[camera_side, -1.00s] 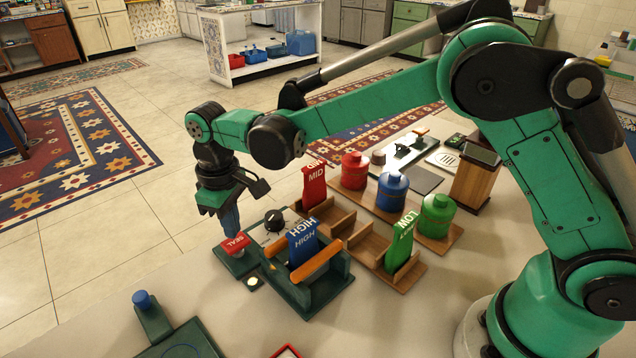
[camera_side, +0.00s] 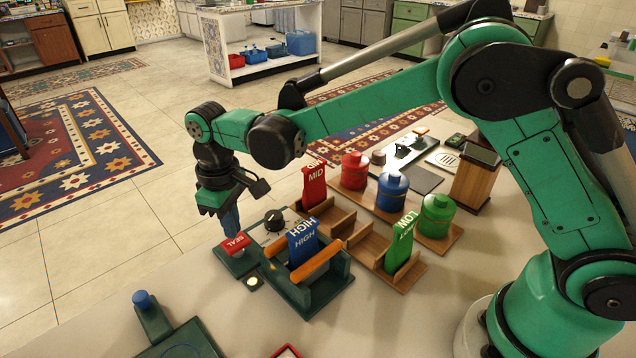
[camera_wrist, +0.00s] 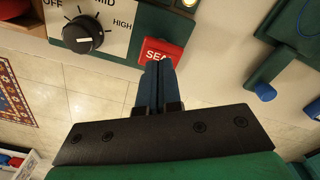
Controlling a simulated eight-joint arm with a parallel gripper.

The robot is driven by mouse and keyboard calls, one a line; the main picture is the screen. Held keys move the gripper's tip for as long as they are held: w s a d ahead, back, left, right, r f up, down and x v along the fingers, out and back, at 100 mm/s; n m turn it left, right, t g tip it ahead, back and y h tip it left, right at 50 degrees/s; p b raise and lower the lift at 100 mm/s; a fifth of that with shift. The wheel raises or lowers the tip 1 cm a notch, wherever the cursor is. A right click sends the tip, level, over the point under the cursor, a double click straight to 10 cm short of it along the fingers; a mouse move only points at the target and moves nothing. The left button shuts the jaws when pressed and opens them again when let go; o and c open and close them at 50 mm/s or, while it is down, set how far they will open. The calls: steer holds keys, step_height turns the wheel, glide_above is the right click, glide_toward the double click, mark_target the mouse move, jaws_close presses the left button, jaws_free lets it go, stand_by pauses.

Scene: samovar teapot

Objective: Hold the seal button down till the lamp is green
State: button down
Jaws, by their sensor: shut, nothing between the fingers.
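The red seal button (camera_side: 236,242), labelled SEAL, sits on a dark green block at the near-left corner of the sealing machine. It also shows in the wrist view (camera_wrist: 161,49). My gripper (camera_side: 232,226) is shut and empty, pointing down, with its blue fingertips (camera_wrist: 160,66) at the button's edge and hiding part of its label. They appear to touch the button; how far it is pressed I cannot tell. The lamp (camera_side: 252,282) beside the button looks pale yellow, not green; its edge shows in the wrist view (camera_wrist: 188,3).
A black dial (camera_side: 273,221) marked OFF, MID and HIGH (camera_wrist: 83,34) is close by. A blue HIGH packet (camera_side: 302,243) stands in the machine between orange-topped jaws. Red MID (camera_side: 314,184) and green LOW (camera_side: 401,243) packets stand behind. A blue-knobbed green fixture (camera_side: 142,300) lies front left.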

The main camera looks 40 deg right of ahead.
steer(key=shift+f, duration=0.1)
steer(key=shift+f, duration=1.4)
stand_by(1.5)
steer(key=shift+r, duration=2.55)
